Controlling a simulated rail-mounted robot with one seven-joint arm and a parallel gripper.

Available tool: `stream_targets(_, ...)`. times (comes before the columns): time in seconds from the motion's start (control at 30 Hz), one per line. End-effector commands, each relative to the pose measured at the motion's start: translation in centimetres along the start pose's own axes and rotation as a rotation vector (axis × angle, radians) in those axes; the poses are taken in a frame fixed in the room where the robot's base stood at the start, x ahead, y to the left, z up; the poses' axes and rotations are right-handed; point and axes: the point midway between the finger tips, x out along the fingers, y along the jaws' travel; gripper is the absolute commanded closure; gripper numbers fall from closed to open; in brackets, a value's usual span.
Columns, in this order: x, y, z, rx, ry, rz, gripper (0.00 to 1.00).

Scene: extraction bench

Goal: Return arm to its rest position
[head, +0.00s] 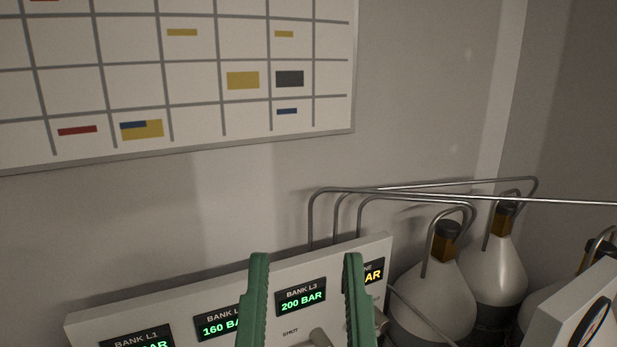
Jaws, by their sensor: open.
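My gripper (306,262) shows at the bottom middle as two green fingers, spread apart with nothing between them. The fingers stand in front of a white control panel (95,318) and hide parts of it. Between the fingers I see the BANK L3 display (301,297), which reads 200 BAR in green. A grey handle (320,337) shows below it, near the word SHUT. I cannot tell whether the fingers touch the panel. The rest of my arm is out of view.
White flasks with dark and amber necks (433,280) (497,265) stand right of the panel. Thin metal pipes (420,190) run above them. A white box with a round dial (575,315) is at the lower right. A gridded whiteboard (200,55) hangs on the wall behind.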

Motion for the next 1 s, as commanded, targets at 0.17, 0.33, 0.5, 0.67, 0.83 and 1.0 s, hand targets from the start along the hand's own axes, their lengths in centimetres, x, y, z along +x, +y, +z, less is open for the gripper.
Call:
stream_targets(0.17, 6.6, -0.2, -9.5, 0.005, -0.002, -0.004, 0.55)
stream_targets(0.33, 9.3, -0.3, -13.3, 0.008, -0.003, -0.006, 0.55)
stream_targets(0.5, 9.8, -0.4, -14.1, 0.009, -0.003, -0.007, 0.55)
stream_targets(0.67, 9.7, -0.4, -13.8, 0.009, -0.003, -0.007, 0.55)
stream_targets(0.83, 9.7, -0.4, -13.8, 0.009, -0.003, -0.007, 0.55)
stream_targets(1.0, 9.7, -0.3, -13.8, 0.008, -0.003, -0.007, 0.55)
